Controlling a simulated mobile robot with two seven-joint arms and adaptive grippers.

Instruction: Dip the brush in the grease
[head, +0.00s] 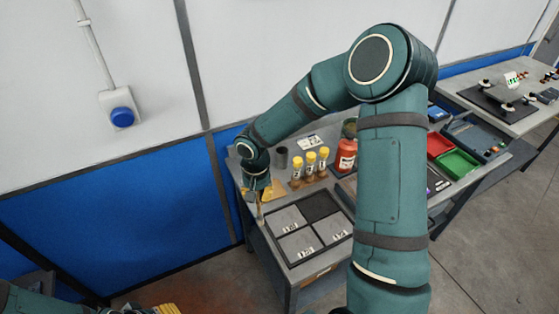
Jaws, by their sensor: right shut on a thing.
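My right gripper (257,189) points down over the near left corner of the bench and is shut on a thin, light-coloured thing, which looks like the brush (260,210). Its lower end hangs beside the left edge of the tray; whether it touches anything cannot be told. I cannot tell for certain which container holds the grease. A small dark cup (282,157) stands behind the gripper, to its right. My left arm shows only in part at the bottom left, and its gripper is not clearly seen.
A tray (283,247) with dark and grey labelled plates lies right of the gripper. Three yellow-capped bottles (310,163) and a red bottle (346,155) stand behind it. A red bin (438,144) and a green bin (457,163) are farther right. My right arm hides the bench's middle.

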